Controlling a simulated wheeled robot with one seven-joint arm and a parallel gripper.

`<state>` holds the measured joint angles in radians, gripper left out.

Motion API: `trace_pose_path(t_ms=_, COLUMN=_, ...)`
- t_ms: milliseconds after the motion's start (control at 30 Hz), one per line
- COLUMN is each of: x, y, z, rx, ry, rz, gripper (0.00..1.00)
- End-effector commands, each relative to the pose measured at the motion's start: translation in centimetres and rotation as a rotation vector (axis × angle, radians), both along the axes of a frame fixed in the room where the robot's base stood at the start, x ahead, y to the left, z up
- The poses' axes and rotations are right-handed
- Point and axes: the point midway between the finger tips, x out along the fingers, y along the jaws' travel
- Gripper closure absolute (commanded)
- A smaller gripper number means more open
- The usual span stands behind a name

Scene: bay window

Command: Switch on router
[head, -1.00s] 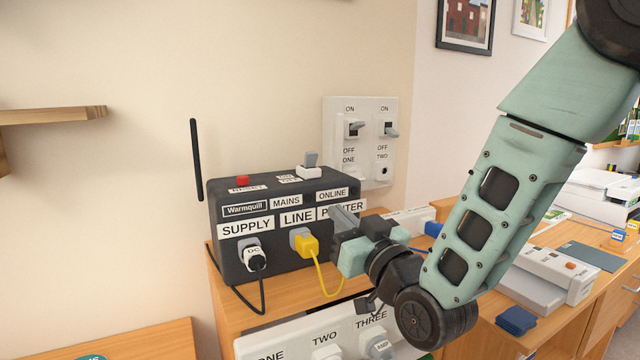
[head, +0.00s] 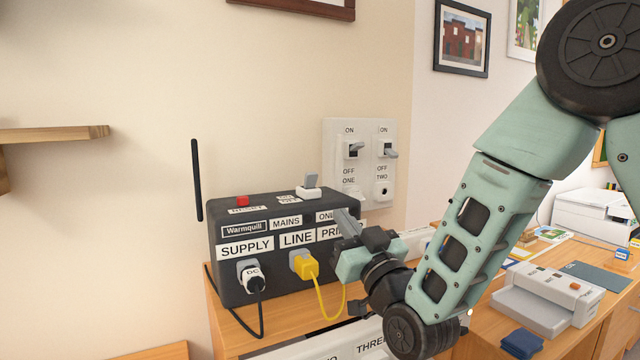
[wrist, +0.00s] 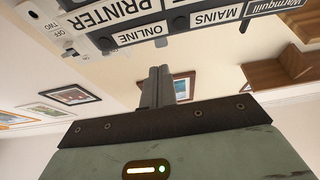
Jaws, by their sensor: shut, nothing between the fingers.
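The router (head: 268,208) is a black box with an antenna, standing on a wooden top against the wall. On its top are a red button (head: 243,200) and a white switch (head: 308,190) with a grey lever standing up. A DC plug (head: 250,275) is in SUPPLY and a yellow plug (head: 305,264) is in LINE. My gripper (head: 346,218) is shut and empty at the router's right front, covering part of the PRINTER and ONLINE labels. In the wrist view, the fingers (wrist: 157,75) point toward the inverted router front (wrist: 178,22); I cannot tell if they touch it.
A wall plate (head: 335,160) with two lever switches is behind the router's right end. A power strip (head: 350,345) lies below, in front. A wooden shelf (head: 60,134) juts from the wall at left. A desk with a grey-white device (head: 550,300) is at right.

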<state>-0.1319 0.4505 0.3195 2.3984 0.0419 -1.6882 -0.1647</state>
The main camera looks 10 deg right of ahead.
Motion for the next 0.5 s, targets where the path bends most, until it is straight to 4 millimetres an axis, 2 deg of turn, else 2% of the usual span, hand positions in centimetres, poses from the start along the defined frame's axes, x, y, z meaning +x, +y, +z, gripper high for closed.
trace_pose_path(t_ms=33, x=1.0, y=0.3, z=0.8, rx=0.001, ry=-0.002, rz=-0.001, gripper=1.0)
trace_pose_path(t_ms=300, x=5.7, y=1.8, z=3.0, rx=0.002, ry=-0.001, rz=-0.001, gripper=1.0)
trace_pose_path(t_ms=500, x=8.2, y=2.6, z=4.1, rx=0.001, ry=0.0, rz=-0.001, gripper=1.0)
